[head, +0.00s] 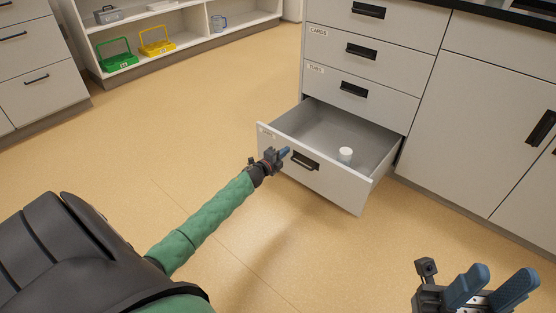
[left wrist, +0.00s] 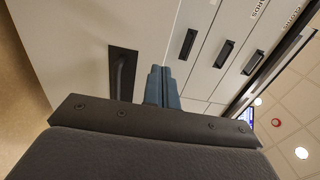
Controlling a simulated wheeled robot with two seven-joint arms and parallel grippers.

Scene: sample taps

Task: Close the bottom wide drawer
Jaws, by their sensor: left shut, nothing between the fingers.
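The bottom wide drawer (head: 326,178) of the white cabinet is pulled well out in the head view. A small white jar (head: 345,155) stands inside it. Its black recessed handle (head: 305,161) is on the front panel. My left gripper (head: 285,152) is shut and empty, with its blue fingertips at the drawer front just left of the handle. In the left wrist view the shut fingers (left wrist: 161,86) point at the pale front beside a dark handle (left wrist: 121,73); contact cannot be told. My right gripper (head: 490,285) is open and empty at the lower right, away from the drawer.
Three shut drawers (head: 360,52) are stacked above, some labelled. A shut cupboard door (head: 480,120) is to the right. A low shelf with green (head: 117,60) and yellow (head: 157,47) baskets stands at the back left. The floor (head: 150,130) around the drawer is clear.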

